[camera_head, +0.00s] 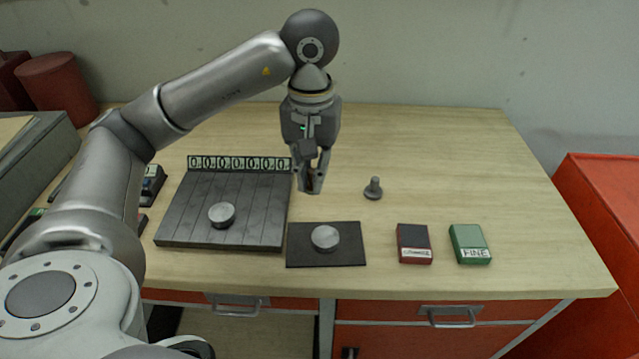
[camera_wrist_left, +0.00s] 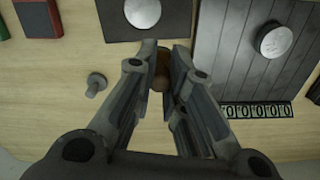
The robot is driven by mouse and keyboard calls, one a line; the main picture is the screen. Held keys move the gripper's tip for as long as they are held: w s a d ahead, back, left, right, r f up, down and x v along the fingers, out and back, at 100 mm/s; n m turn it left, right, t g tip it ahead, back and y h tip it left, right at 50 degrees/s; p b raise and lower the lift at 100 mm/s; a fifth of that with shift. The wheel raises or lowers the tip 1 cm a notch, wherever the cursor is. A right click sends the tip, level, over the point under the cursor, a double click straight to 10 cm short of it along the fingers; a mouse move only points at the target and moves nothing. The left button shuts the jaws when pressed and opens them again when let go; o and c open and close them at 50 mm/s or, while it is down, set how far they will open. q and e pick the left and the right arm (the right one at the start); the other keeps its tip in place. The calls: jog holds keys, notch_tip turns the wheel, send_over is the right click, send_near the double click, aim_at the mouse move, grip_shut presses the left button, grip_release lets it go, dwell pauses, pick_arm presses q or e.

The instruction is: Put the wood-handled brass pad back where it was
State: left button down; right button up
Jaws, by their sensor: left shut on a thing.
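My left gripper (camera_head: 310,184) points down above the table, just past the right edge of the grey slatted board and behind the dark mat. In the left wrist view, its fingers are closed around a brown, wood-coloured piece (camera_wrist_left: 161,72), which looks like the handle of the wood-handled pad. The fingers hide most of it and no brass face shows clearly. I cannot tell how far it is above the table. My right gripper is not in view.
The slatted board (camera_head: 190,215) carries a silver disc (camera_head: 221,214) and a number strip (camera_head: 240,163). The dark mat (camera_head: 345,256) holds another disc (camera_head: 325,238). A grey knobbed piece (camera_head: 373,189), red block (camera_head: 413,243) and green block (camera_head: 469,243) stand right. The table's back right is clear.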

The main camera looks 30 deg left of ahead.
pick_arm(q)
jog(key=w+a+f+p, duration=0.1)
jog(key=w+f, duration=0.1)
jog(key=w+a+f+p, duration=0.1)
jog(key=w+a+f, duration=0.1)
jog(key=w, duration=0.1)
jog(key=w+a+f+p, duration=0.1)
jog(key=w+f, duration=0.2)
jog(key=shift+a, duration=0.25)
jog(key=shift+w+a+f+p, duration=0.25)
jog(key=shift+w+f+p, duration=0.1)
jog(key=shift+f, duration=0.15)
notch_tip(320, 180, down, 3)
jog(key=shift+w+p, duration=0.1)
jog(key=shift+p, duration=0.8)
jog(key=shift+f, duration=0.15)
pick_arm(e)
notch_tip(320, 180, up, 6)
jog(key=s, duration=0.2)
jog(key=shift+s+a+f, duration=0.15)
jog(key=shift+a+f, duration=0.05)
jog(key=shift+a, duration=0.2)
